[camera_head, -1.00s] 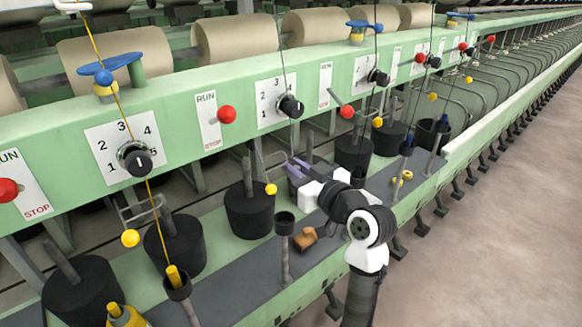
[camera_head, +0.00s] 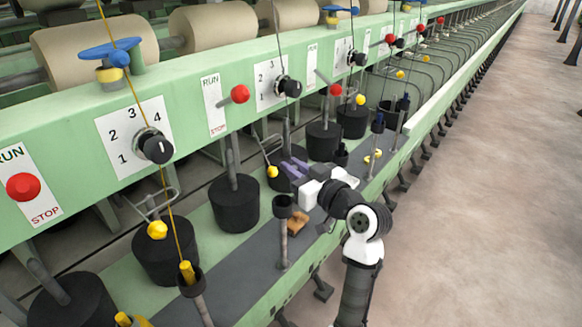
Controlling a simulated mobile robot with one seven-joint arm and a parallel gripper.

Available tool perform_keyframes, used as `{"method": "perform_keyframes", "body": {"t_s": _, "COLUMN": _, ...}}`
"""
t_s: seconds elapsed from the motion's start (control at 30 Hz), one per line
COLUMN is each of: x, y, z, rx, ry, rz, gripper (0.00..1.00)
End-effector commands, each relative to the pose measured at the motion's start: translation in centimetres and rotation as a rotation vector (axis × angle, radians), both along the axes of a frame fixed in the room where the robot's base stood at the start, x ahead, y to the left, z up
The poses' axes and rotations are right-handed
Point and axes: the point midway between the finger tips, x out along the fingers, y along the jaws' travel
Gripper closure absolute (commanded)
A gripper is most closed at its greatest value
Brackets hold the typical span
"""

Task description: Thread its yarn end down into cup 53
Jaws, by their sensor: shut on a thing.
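My gripper (camera_head: 290,168), with purple fingers, is in front of a black pot in the middle of the row. It is shut on what looks like the end of a thin dark yarn (camera_head: 276,25), which comes down past the knob toward the fingers. The held end itself is too small to see. A small black cup on a grey post (camera_head: 283,206) stands just below and left of the fingers, apart from them. Another dark cup (camera_head: 341,156) shows behind my wrist. No number 53 is readable, so I cannot tell which cup bears it.
A yellow yarn (camera_head: 171,205) runs down into a cup (camera_head: 191,284) at lower left. Black pots (camera_head: 235,205) with grey spindles line the ledge. Knobs (camera_head: 288,88) and red-ball levers (camera_head: 239,94) stick out of the green rail (camera_head: 190,130). A brown block (camera_head: 297,223) lies below my gripper. Floor at right is clear.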

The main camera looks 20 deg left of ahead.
Motion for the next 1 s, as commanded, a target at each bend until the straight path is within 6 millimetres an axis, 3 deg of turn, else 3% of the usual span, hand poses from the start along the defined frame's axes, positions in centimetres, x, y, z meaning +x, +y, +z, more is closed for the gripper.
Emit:
{"method": "perform_keyframes", "body": {"t_s": 0.27, "x": -0.2, "y": 0.1, "z": -0.2, "rx": 0.001, "ry": 0.001, "rz": 0.0, "gripper": 1.0}}
{"method": "perform_keyframes", "body": {"t_s": 0.6, "x": -2.4, "y": 2.1, "z": -0.2, "rx": 0.0, "ry": 0.0, "rz": 0.002, "gripper": 1.0}}
{"method": "perform_keyframes", "body": {"t_s": 0.8, "x": -2.3, "y": 2.0, "z": -3.1, "rx": 0.001, "ry": -0.001, "rz": -0.001, "gripper": 1.0}}
{"method": "perform_keyframes", "body": {"t_s": 1.0, "x": -2.3, "y": 2.0, "z": -3.9, "rx": 0.001, "ry": -0.001, "rz": -0.001, "gripper": 1.0}}
